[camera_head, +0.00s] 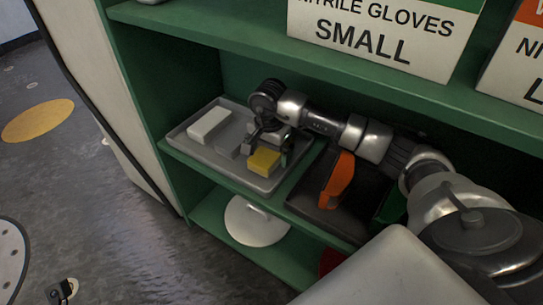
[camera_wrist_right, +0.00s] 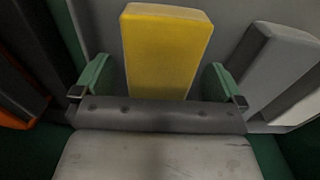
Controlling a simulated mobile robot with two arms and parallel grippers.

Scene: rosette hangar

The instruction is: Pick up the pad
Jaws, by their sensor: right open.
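A yellow pad (camera_head: 264,161) lies at the front right of a grey tray (camera_head: 183,144) on the green shelf. My right gripper (camera_head: 268,147) reaches in from the right and is over the tray at the yellow pad. In the right wrist view, the yellow pad (camera_wrist_right: 166,50) shows between the two green-tipped fingers (camera_wrist_right: 158,82), with a visible gap on each side. The gripper is open and holds nothing. My left gripper is not in view.
A dark tray (camera_head: 325,212) with an orange-handled item (camera_head: 338,180) stands right of the grey tray. The shelf above carries a box of small nitrile gloves (camera_head: 385,38) and limits height. A white round object (camera_head: 257,222) sits on the lower shelf.

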